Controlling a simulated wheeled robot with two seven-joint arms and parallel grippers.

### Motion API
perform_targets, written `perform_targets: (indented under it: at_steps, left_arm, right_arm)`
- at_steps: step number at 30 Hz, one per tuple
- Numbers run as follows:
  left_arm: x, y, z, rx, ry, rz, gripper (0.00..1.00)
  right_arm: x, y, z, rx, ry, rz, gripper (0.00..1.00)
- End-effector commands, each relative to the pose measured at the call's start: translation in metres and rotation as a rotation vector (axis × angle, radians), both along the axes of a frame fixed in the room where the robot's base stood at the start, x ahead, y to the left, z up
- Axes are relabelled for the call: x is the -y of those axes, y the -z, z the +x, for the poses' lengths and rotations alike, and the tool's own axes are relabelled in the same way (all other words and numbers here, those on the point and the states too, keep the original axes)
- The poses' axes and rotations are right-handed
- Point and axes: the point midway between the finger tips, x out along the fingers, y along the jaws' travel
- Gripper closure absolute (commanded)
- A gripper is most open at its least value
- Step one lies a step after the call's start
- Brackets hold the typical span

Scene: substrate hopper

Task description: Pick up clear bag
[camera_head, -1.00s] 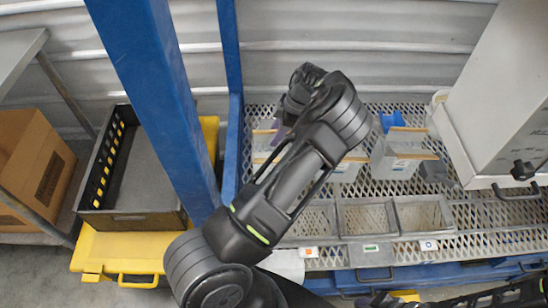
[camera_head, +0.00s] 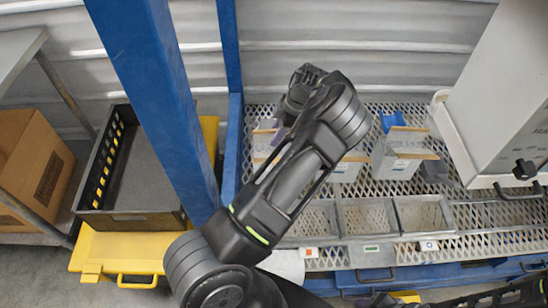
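Several clear bags with tan strips stand on the metal mesh rack. One clear bag (camera_head: 397,163) with a blue piece at its top stands at the right, and another clear bag (camera_head: 345,172) stands in the middle. A third clear bag (camera_head: 262,143) is at the left, partly behind my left arm. My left gripper (camera_head: 292,100) is over the left part of the rack, near a purple piece and that left bag. Its fingers are mostly hidden by my wrist, so I cannot tell whether it is open or touching a bag. Part of my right arm shows at the lower right; its fingers are not clear.
A blue post (camera_head: 160,95) stands close left of my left arm. A grey machine (camera_head: 505,95) bounds the rack at the right. Empty bins (camera_head: 367,216) line the rack's front. A black crate (camera_head: 140,170) sits on a yellow cart at the left, beside a cardboard box (camera_head: 35,165).

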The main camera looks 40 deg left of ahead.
Motion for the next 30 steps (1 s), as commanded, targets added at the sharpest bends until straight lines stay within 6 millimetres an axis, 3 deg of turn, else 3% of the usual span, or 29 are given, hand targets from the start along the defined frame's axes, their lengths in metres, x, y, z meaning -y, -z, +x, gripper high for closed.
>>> perform_targets:
  at_steps: [9, 30]
  left_arm:
    - [0.0000, -0.0001, 0.0000, 0.000, 0.000, 0.000, 1.00]
    - [-0.0001, -0.0001, 0.0000, 0.000, 0.000, 0.000, 1.00]
  right_arm:
    - [0.0000, 0.0000, 0.0000, 0.000, 0.000, 0.000, 0.64]
    - [0.0000, 0.0000, 0.0000, 0.000, 0.000, 0.000, 0.64]
